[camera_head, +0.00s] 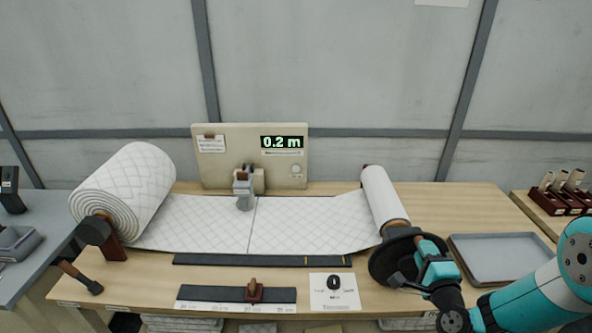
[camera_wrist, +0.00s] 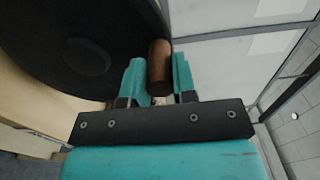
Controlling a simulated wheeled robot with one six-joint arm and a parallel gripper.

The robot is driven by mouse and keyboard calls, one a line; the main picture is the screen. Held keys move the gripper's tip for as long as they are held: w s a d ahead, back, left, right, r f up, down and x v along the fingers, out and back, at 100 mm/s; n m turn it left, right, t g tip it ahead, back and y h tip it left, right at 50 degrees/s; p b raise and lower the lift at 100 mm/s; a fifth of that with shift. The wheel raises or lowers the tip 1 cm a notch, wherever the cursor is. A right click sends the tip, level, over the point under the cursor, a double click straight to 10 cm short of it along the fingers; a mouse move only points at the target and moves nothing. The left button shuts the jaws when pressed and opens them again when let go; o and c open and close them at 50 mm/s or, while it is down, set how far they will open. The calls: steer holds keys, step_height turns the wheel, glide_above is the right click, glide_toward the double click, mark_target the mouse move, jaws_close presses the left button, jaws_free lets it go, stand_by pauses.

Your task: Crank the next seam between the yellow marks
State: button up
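White quilted wadding (camera_head: 300,222) runs flat from the large roll (camera_head: 130,190) at left to the thin take-up roll (camera_head: 384,198) at right. One dark seam (camera_head: 252,226) crosses it near the middle, just right of the grey clamp-like head. Yellow marks (camera_head: 306,261) show on the dark strip along the front edge, to the right of this seam. The black crank wheel (camera_head: 392,262) stands at the take-up roll's near end. My gripper (camera_wrist: 159,78) has its teal fingers on either side of the brown crank handle (camera_wrist: 159,62), apparently touching it. In the head view my gripper (camera_head: 412,280) is at the wheel.
The display (camera_head: 281,142) on the beige panel reads 0.2 m. A grey tray (camera_head: 497,257) lies right of the wheel, behind my arm. A dark rail with a brown slider (camera_head: 254,291) and a printed card (camera_head: 335,293) lie in front.

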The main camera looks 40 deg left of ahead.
stand_by(0.6)
steer(key=shift+w+d+f+b, duration=0.3)
steer(key=shift+d+b, duration=0.15)
steer(key=shift+b, duration=0.75)
steer(key=shift+w+d+r+b, duration=0.1)
steer(key=shift+w+d+b, duration=0.2)
steer(key=shift+b, duration=0.45)
steer(key=shift+s, duration=0.1)
steer(key=shift+d, duration=0.1)
steer(key=shift+w+d+f+b, duration=0.25)
steer(key=shift+w+d+b, duration=0.35)
steer(key=shift+b, duration=0.8)
steer(key=shift+s+d, duration=0.1)
